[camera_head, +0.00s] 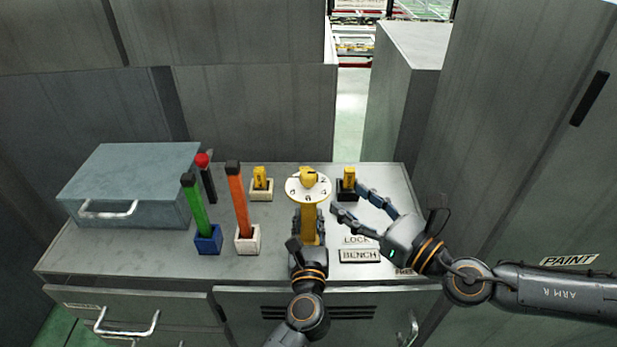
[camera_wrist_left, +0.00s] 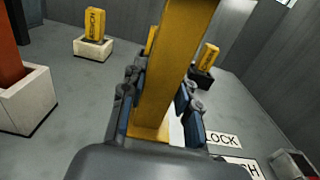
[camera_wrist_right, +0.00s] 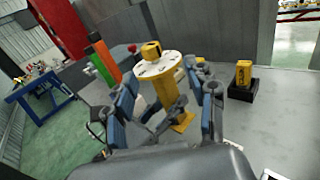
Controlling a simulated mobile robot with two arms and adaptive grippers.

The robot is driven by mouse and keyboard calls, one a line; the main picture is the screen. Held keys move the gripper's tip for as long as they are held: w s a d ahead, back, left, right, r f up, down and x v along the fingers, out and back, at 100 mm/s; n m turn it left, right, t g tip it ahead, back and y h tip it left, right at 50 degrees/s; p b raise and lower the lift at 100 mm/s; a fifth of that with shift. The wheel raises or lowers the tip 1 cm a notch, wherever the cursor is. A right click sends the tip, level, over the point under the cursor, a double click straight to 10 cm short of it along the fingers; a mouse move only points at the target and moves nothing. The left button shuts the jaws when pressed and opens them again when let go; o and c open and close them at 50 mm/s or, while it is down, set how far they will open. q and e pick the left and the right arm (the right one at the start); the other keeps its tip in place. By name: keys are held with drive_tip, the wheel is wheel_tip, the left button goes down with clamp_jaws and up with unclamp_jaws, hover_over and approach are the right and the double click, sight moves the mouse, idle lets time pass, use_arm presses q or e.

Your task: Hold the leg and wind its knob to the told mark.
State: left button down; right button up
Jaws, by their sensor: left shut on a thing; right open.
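The yellow leg (camera_head: 309,226) stands upright on the bench, with a white numbered dial (camera_head: 296,194) and a yellow knob (camera_head: 308,175) on top. My left gripper (camera_head: 308,215) is shut around the leg's post below the dial; the left wrist view shows its fingers on both sides of the post (camera_wrist_left: 166,75). My right gripper (camera_head: 350,201) is open and empty, right of the leg and slightly below dial height. In the right wrist view the knob (camera_wrist_right: 151,50) and dial (camera_wrist_right: 160,67) appear beyond its spread fingers. The mark the knob points to is too small to tell.
A yellow block in a black base (camera_head: 348,184) stands close behind my right fingers; another sits in a pale base (camera_head: 261,186). Green (camera_head: 194,207) and orange (camera_head: 238,200) bars stand left, near a grey box (camera_head: 135,170). LOCK and BENCH labels (camera_head: 359,256) lie front right.

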sight(314, 182)
drive_tip(key=shift+n+g+y, duration=0.3)
drive_tip(key=shift+n+y, duration=0.1)
drive_tip(key=shift+n, duration=0.1)
drive_tip(key=x, duration=1.1)
drive_tip(key=shift+s+a+f, duration=0.2)
drive_tip(key=shift+s+a, duration=0.15)
clamp_jaws()
drive_tip(key=shift+r+m+t+h, duration=0.15)
drive_tip(key=shift+m+t+h, duration=0.35)
drive_tip(key=shift+t+h, duration=0.1)
